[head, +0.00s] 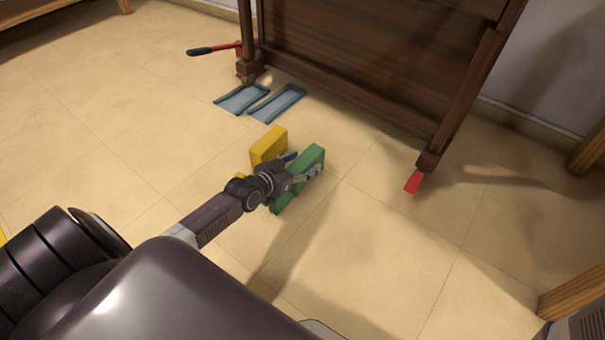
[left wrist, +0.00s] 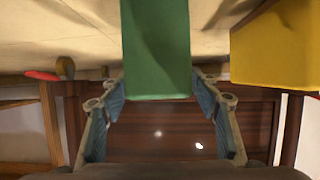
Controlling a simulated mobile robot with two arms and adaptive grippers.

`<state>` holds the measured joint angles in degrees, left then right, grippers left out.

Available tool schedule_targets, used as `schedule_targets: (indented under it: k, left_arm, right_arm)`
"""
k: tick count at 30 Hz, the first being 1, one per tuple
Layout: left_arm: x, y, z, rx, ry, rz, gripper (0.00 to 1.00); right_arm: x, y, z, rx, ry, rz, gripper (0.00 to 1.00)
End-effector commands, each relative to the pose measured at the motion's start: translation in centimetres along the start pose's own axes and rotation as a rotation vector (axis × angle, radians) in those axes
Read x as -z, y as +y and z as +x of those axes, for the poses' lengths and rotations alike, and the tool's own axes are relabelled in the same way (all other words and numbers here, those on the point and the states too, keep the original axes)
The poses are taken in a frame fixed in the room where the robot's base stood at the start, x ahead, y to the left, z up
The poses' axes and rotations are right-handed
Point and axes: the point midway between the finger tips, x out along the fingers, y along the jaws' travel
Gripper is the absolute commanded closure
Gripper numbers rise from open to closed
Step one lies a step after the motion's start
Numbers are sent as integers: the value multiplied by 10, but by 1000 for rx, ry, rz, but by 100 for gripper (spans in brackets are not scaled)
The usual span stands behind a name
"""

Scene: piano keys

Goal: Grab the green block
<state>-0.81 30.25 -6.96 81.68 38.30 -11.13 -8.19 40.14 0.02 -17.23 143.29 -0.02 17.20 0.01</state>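The green block (head: 311,155) stands on the tiled floor in the head view, to the right of a yellow block (head: 268,146). My left gripper (head: 299,166) is at the green block, with its fingers spread. In the left wrist view the green block (left wrist: 157,50) reaches down between the two fingertips (left wrist: 158,78). One finger is on each side, with a narrow gap visible beside the block. The yellow block (left wrist: 277,45) is at the right there. My right gripper is not seen.
A dark wooden piece of furniture (head: 370,50) stands behind the blocks. Two blue-grey trays (head: 258,103) lie by its left leg, near a red tool with a black handle (head: 213,49). A red piece (head: 413,182) is at its right leg.

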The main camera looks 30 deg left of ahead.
Motion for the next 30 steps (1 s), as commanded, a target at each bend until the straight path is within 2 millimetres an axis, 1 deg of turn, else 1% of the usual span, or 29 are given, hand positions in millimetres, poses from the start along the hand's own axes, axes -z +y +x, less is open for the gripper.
schedule_targets:
  k: [1, 2, 12, 15, 16, 25, 30]
  left_arm:
    - [0, 0, 0, 0, 0, 0, 50]
    - [0, 0, 0, 0, 0, 0, 53]
    - [0, 0, 0, 0, 0, 0, 91]
    - [0, 0, 0, 0, 0, 1, 100]
    - [2, 0, 0, 0, 5, 1, 100]
    - [5, 0, -1, 1, 5, 1, 100]
    - [16, 0, -6, 0, 6, 2, 100]
  right_arm:
    - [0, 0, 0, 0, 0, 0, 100]
    - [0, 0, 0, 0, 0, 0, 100]
    - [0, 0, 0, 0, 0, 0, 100]
    - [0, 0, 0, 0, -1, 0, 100]
    - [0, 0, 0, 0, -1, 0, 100]
    - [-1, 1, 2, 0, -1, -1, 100]
    - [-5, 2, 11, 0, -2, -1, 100]
